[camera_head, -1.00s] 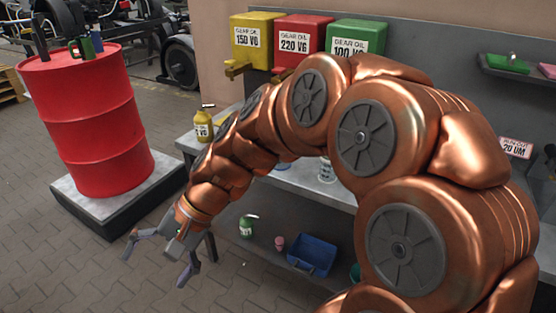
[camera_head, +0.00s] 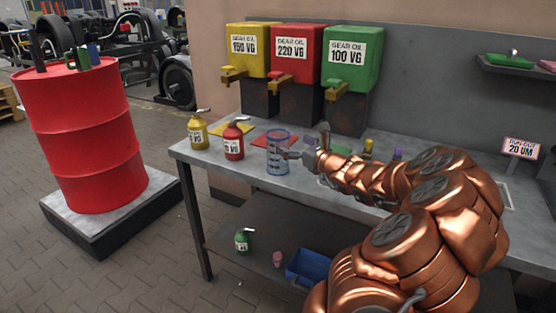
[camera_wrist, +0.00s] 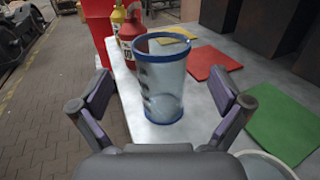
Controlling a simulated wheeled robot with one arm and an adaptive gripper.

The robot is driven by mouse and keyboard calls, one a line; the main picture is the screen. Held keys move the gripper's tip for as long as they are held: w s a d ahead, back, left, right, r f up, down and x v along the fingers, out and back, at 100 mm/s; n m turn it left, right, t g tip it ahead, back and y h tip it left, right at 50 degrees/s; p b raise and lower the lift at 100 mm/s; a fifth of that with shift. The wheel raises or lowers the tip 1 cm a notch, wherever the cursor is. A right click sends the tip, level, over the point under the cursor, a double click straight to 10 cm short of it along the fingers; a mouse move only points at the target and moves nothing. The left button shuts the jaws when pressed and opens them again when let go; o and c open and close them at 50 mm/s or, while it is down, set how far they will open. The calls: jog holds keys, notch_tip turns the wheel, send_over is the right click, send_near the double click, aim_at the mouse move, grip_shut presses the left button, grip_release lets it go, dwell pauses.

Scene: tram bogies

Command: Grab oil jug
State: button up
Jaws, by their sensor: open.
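A clear jug (camera_head: 277,142) with a blue rim and dark markings stands upright on the grey workbench. In the wrist view the jug (camera_wrist: 160,75) is in the middle of the picture, ahead of and framed by the two fingers. My gripper (camera_wrist: 160,95) is wide open in the wrist view, with a gap on both sides of the jug and nothing held. A red oil bottle (camera_head: 233,145) and a yellow oil bottle (camera_head: 197,131) stand left of the jug.
Red (camera_wrist: 212,68) and green (camera_wrist: 278,125) mats lie right of the jug. A red barrel (camera_head: 85,140) is at left. A green bottle (camera_head: 242,241) and blue bin (camera_head: 308,266) sit below.

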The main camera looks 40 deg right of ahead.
aim_at(271, 131)
jog(key=shift+w+d+r+p, duration=0.1)
jog(key=shift+w+d+p, duration=0.05)
jog(key=shift+w, duration=1.1)
jog(key=shift+w+d+r+p, duration=0.1)
jog(key=shift+w+d+p, duration=0.05)
jog(key=shift+w, duration=1.1)
jog(key=shift+w+d+p, duration=0.15)
jog(key=shift+w, duration=1.1)
jog(key=c, duration=1.6)
